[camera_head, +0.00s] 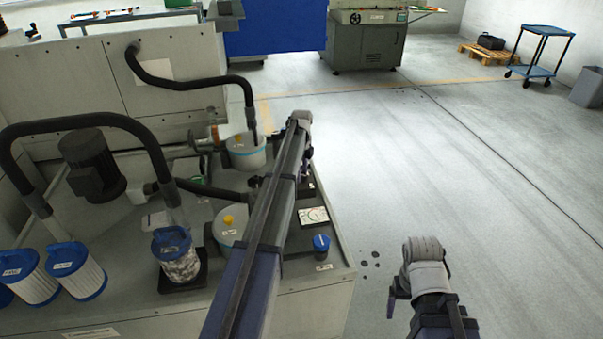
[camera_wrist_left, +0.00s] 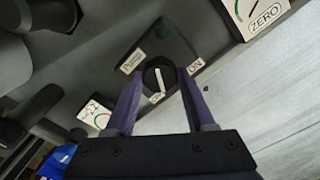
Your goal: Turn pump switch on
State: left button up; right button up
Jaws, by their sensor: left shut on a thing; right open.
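The pump switch is a black rotary knob (camera_wrist_left: 158,75) with a white pointer line, set in a dark plate (camera_wrist_left: 165,45) with small labels at its sides, one reading ON at the right. In the left wrist view my left gripper (camera_wrist_left: 160,86) has its two purple fingers on either side of the knob, shut on it. The pointer runs roughly up and down in that view.
A blue knob (camera_head: 321,243) and a gauge panel (camera_head: 313,216) sit by the machine's right edge. Filter canisters (camera_head: 75,270), a black motor (camera_head: 91,163) and black hoses (camera_head: 190,82) stand to the left.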

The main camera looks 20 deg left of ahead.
pick_arm(q)
grip_shut()
jog(key=shift+n, duration=0.3)
jog(key=n, duration=1.1)
jog(key=shift+n, duration=0.3)
dwell(0.3)
jog(key=o, duration=1)
grip_release()
